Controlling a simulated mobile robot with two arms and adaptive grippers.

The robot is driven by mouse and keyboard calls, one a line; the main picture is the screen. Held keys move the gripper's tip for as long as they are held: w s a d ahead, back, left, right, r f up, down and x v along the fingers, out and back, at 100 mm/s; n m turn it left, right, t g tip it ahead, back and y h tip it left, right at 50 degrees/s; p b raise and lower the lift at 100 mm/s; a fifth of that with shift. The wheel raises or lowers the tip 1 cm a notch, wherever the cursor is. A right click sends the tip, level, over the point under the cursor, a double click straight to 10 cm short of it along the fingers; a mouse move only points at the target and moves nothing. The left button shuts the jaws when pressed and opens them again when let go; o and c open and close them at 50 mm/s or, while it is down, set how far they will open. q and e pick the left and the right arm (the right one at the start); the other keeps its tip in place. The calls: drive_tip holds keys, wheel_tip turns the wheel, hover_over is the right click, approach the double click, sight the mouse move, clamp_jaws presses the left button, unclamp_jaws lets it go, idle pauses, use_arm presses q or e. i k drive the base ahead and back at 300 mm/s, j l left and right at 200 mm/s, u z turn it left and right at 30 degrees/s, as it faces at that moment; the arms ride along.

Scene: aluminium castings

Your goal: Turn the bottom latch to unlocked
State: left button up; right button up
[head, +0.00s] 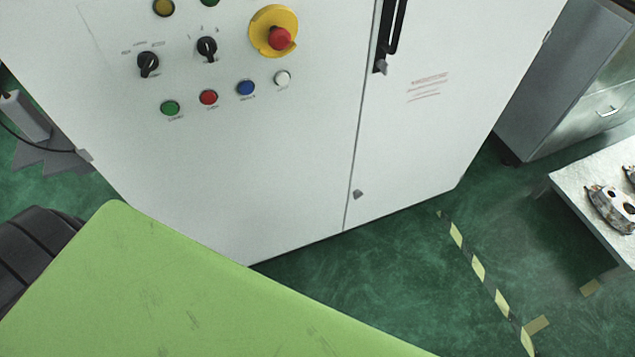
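The bottom latch (357,194) is a small grey piece low on the white cabinet door (430,140), close to the door's left edge seam. It is too small here to tell which way it is turned. Higher on the same door edge is a black handle (391,28) with a grey latch piece (381,66) at its lower end. Neither of my grippers is in view, and nothing touches the bottom latch.
Left of the door, the cabinet front carries a red emergency stop (280,38), rotary switches and several coloured buttons. A grey metal cabinet (560,80) and a table (590,200) with castings stand at right. Green floor with striped tape (478,268) is open in front.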

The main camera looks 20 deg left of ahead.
sight(357, 193)
drive_tip(key=u, duration=0.4)
drive_tip(key=i+l+u, duration=0.25)
drive_tip(key=l, duration=0.75)
drive_tip(key=i+l+u, duration=0.25)
drive_tip(key=l, duration=0.8)
drive_tip(key=l+u, duration=0.2)
drive_tip(key=l, duration=0.85)
